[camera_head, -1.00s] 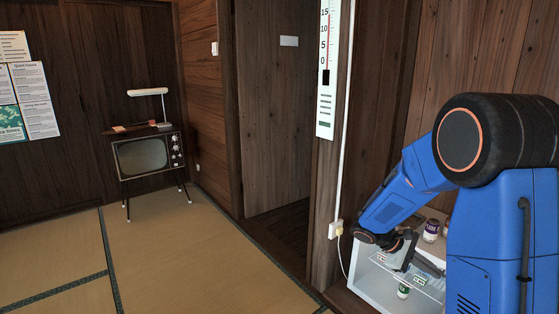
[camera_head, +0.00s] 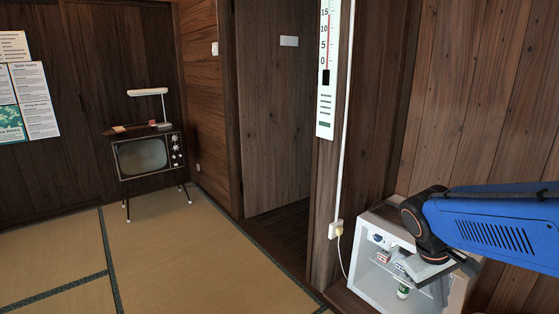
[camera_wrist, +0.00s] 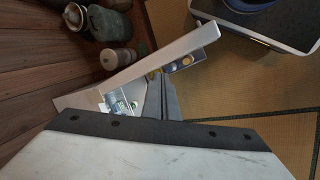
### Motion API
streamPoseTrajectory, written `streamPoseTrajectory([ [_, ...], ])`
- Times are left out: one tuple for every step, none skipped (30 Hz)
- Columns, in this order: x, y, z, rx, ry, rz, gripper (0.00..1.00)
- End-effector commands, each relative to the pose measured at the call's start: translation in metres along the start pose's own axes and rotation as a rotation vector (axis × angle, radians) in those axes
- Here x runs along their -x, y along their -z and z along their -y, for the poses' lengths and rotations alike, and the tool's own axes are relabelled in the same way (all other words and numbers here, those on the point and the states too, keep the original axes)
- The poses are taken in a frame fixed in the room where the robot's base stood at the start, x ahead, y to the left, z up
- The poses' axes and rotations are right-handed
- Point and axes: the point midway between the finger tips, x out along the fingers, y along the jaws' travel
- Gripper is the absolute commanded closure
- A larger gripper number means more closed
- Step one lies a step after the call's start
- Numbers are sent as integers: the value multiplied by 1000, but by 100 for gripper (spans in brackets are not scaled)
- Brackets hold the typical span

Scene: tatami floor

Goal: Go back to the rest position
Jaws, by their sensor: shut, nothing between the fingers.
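My gripper (camera_head: 440,286) hangs in front of the right part of the small white open-front cabinet (camera_head: 359,279), at the lower right of the head view. My blue arm comes in from the right edge. In the wrist view the gripper's grey fingers (camera_wrist: 161,97) are together with nothing between them, and the cabinet's white edge (camera_wrist: 150,62) shows beyond them. The gripper hides part of the cabinet's right side in the head view. I cannot tell whether it touches the cabinet.
Inside the cabinet are a green-and-white bottle (camera_head: 403,291) and a red-and-white box (camera_head: 384,257). Jars (camera_wrist: 117,59) stand by the wood wall in the wrist view. An old television (camera_head: 145,156) stands far left. The tatami floor (camera_head: 190,255) between is clear.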

Motion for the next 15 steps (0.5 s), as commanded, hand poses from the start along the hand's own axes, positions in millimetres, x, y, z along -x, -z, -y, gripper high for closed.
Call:
streamPoseTrajectory([
  [6,-7,5,-20,21,-31,100],
  [8,-11,8,-31,34,-47,100],
  [12,-16,13,-47,52,-71,100],
  [15,-19,16,-59,66,-88,100],
  [17,-22,20,-69,79,-106,100],
  [21,-27,25,-85,98,-129,100],
  [24,-30,28,-96,112,-147,100],
  [26,-34,32,-107,125,-164,100],
  [30,-38,36,-122,144,-188,100],
  [32,-41,40,-132,157,-207,100],
  [35,-44,43,-143,171,-224,100],
  [38,-48,48,-158,189,-248,100],
  [41,-51,51,-168,202,-266,100],
  [43,-54,55,-178,216,-283,100],
  [46,-58,59,-190,232,-306,100],
])
